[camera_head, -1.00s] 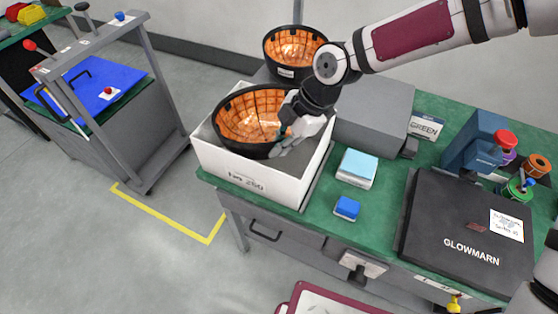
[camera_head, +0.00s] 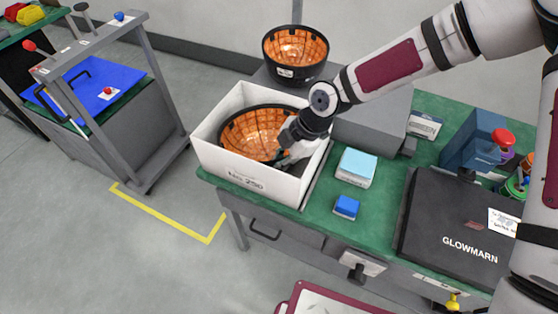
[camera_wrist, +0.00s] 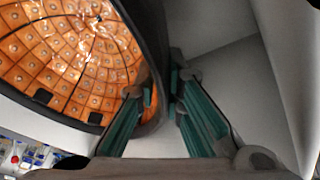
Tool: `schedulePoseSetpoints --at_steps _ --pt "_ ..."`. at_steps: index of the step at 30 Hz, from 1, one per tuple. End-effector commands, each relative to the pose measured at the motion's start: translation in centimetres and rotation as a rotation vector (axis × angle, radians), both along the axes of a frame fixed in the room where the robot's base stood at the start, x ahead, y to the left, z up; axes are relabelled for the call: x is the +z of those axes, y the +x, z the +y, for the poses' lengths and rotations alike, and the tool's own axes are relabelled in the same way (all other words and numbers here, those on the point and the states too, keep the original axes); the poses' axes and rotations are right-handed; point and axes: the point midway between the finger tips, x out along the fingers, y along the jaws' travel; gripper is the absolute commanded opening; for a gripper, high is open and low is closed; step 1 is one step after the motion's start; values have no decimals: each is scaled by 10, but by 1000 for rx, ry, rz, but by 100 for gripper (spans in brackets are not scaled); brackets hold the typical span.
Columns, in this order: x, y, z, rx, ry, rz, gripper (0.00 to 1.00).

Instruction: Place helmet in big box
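The helmet (camera_head: 250,133), a black bowl with an orange tiled lining, sits down inside the big white box (camera_head: 245,180), open side up and slightly tilted. Its lining fills the upper left of the wrist view (camera_wrist: 70,50). My gripper (camera_head: 284,158) is inside the box at the helmet's right side. In the wrist view its two green-padded fingers (camera_wrist: 160,95) stand on either side of the helmet's rim and appear shut on it. Whether the helmet's underside touches the box floor is hidden.
A second similar helmet (camera_head: 295,52) stands on a grey unit behind the box. On the green bench right of the box are a light-blue-topped block (camera_head: 357,165), a blue block (camera_head: 346,207) and a black GLOWMARN case (camera_head: 450,235). A grey cart (camera_head: 125,140) stands at left.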

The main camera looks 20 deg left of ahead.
Motion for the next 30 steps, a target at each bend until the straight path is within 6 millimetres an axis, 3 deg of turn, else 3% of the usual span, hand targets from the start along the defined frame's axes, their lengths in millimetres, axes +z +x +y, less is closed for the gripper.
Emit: schedulePoseSetpoints --at_steps 2,14,30 --pt "0 0 0 0 0 0 28" --pt "6 1 -1 -1 1 0 28" --pt "93 15 -40 -2 1 -3 28"
